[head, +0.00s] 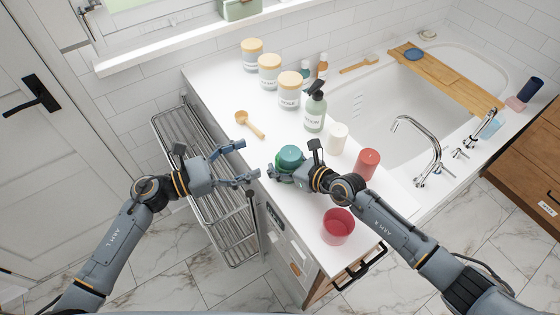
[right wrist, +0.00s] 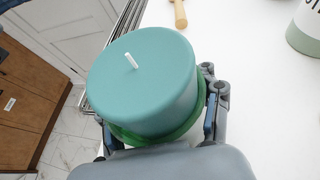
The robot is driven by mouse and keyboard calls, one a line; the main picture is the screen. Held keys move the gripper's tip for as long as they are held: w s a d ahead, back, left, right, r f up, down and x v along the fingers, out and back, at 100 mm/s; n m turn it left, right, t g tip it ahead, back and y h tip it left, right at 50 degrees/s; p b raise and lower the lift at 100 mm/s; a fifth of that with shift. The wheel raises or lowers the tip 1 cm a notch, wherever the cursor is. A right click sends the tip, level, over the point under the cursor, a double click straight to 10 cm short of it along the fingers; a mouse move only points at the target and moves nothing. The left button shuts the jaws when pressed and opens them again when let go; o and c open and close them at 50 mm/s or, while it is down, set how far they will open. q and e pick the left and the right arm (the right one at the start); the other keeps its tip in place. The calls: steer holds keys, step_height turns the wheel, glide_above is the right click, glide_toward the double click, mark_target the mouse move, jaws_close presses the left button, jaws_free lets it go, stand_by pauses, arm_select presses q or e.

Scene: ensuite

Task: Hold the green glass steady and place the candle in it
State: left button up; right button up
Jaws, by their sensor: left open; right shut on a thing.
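The teal candle (head: 290,154) is upright on the white counter's left edge, with its lower part inside the rim of the green glass (right wrist: 158,137). In the right wrist view the candle (right wrist: 140,75) shows its flat top and white wick, standing well above the rim. How deep it sits is hidden. My right gripper (head: 279,173) is shut around the green glass, one finger on its right side in the wrist view; the other finger is mostly hidden. My left gripper (head: 249,162) is open and empty, just left of the glass, apart from it.
A red glass (head: 338,227), a red candle (head: 367,164) and a white candle (head: 337,138) stand right of my right gripper. A soap bottle (head: 315,112), lidded jars (head: 270,72) and a wooden scoop (head: 249,124) are behind. A metal rack (head: 205,180) is below my left gripper.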

stand_by(0.3)
steer(key=o, duration=1.4)
steer(key=shift+o, duration=0.2)
steer(key=shift+d, duration=0.1)
steer(key=v, duration=1)
steer(key=shift+s+d+r, duration=0.1)
steer(key=shift+d, duration=0.05)
steer(key=shift+s+d+r, duration=0.35)
steer(key=shift+s+d, duration=0.05)
steer(key=shift+d, duration=0.1)
